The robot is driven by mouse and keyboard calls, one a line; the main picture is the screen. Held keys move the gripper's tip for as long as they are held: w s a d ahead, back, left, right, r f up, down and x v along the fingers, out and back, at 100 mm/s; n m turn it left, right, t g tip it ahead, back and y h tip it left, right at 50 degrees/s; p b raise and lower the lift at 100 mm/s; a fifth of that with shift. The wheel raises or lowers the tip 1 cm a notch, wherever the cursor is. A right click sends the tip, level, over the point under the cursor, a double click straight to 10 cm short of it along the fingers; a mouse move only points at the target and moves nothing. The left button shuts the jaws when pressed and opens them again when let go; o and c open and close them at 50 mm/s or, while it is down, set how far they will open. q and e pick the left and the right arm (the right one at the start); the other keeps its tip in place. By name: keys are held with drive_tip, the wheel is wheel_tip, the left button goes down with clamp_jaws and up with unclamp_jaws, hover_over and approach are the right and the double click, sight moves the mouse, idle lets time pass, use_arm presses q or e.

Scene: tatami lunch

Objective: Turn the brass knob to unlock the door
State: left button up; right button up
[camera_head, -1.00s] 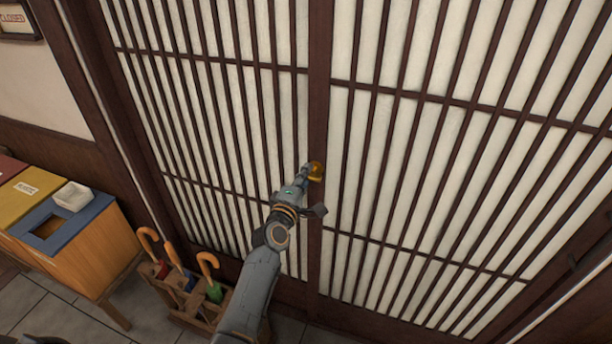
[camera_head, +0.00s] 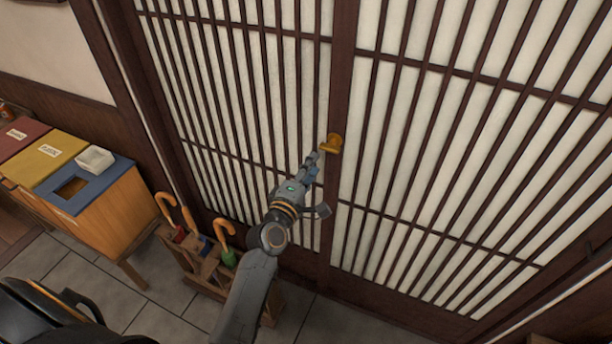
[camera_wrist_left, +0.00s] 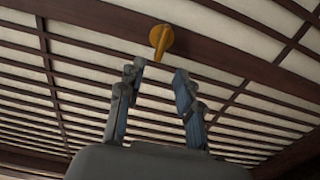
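The brass knob (camera_head: 331,143) sits on the dark middle stile of the slatted door (camera_head: 342,100). In the left wrist view the knob (camera_wrist_left: 161,42) shows a round plate with a narrow grip standing out from it. My left gripper (camera_head: 317,158) is just below and left of the knob in the head view. In the left wrist view its two fingers (camera_wrist_left: 160,72) are spread apart with nothing between them, and the knob is beyond their tips. The gripper appears apart from the knob. My right gripper is not in view.
An umbrella stand (camera_head: 205,272) with several wooden-handled umbrellas stands low by the door, left of my left arm. Bins with red, yellow and blue tops (camera_head: 108,180) stand further left, with a white tray (camera_head: 94,158) on them. Grey tiled floor (camera_head: 160,290) shows between.

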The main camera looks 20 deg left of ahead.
use_arm(q)
drive_tip(key=shift+s, duration=1.75)
drive_tip(key=s+d+f+m+g+h, duration=0.1)
drive_tip(key=s+d+f+m+g, duration=0.15)
drive_tip(key=f, duration=0.95)
drive_tip(key=s+d+f+m+g, duration=0.1)
drive_tip(key=s+f+m+g, duration=0.25)
drive_tip(key=f, duration=0.75)
drive_tip(key=s+f+m+g, duration=0.45)
drive_tip(key=s+f, duration=0.65)
drive_tip(key=f, duration=0.5)
drive_tip(key=s+a+f+m+g, duration=0.1)
drive_tip(key=s+f, duration=0.4)
drive_tip(key=s, duration=0.5)
drive_tip(key=s+a+f+m+g+y+b, duration=0.1)
drive_tip(key=s+f+m, duration=0.4)
drive_tip(key=s, duration=0.6)
drive_tip(key=s+a+f+m+g, duration=0.3)
drive_tip(key=s+f+m+g, duration=0.1)
drive_tip(key=s, duration=0.6)
drive_tip(key=shift+s+a+f+y, duration=0.25)
drive_tip(key=shift+s+f+y, duration=0.1)
drive_tip(key=shift+f, duration=0.5)
drive_tip(key=shift+g, duration=0.25)
